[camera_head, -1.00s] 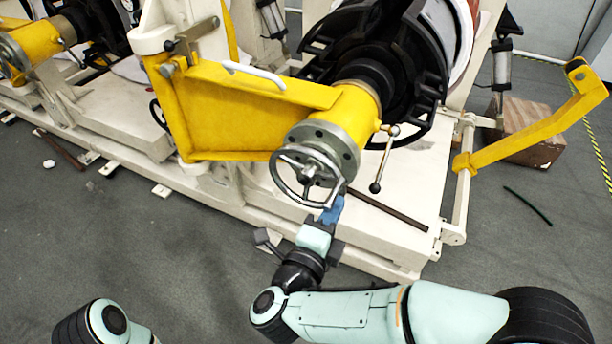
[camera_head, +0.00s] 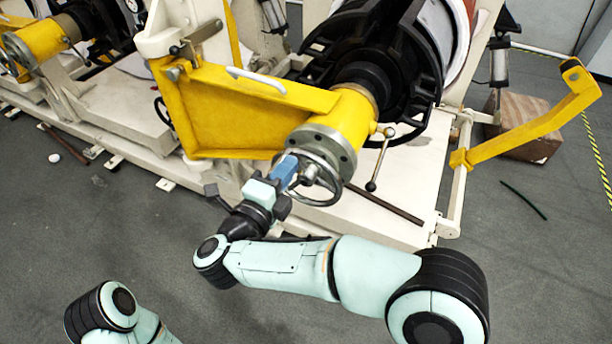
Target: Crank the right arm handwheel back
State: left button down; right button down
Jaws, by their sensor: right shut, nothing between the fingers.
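The handwheel (camera_head: 336,186) is a grey metal ring with a hub, on the front end of the yellow arm (camera_head: 235,112). My right gripper (camera_head: 284,172) has blue fingers, which are shut with nothing seen between them. Its fingertips are at the left side of the handwheel's rim and cover part of it. Whether they touch the rim cannot be told. My left arm (camera_head: 112,312) shows only in part at the bottom left, and its gripper is out of view.
A lever with a ball end (camera_head: 371,186) hangs right of the handwheel. A yellow bent bar (camera_head: 530,130) stands at the right, near a wooden block (camera_head: 525,112). The cream machine base (camera_head: 395,215) lies below the wheel. The grey floor (camera_head: 540,270) at the right is mostly clear.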

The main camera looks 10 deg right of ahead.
jog(key=shift+w+a+f, duration=0.25)
jog(key=shift+w+a, duration=0.15)
jog(key=shift+a, duration=0.2)
jog(key=shift+w+a+f, duration=0.2)
jog(key=shift+w+a, duration=0.15)
jog(key=shift+a, duration=0.25)
jog(key=shift+r, duration=0.15)
jog(key=d+b+v, duration=0.1)
jog(key=b+v, duration=0.1)
jog(key=v, duration=0.7)
jog(key=shift+s+b, duration=0.3)
jog(key=shift+b, duration=0.1)
jog(key=shift+r, duration=0.1)
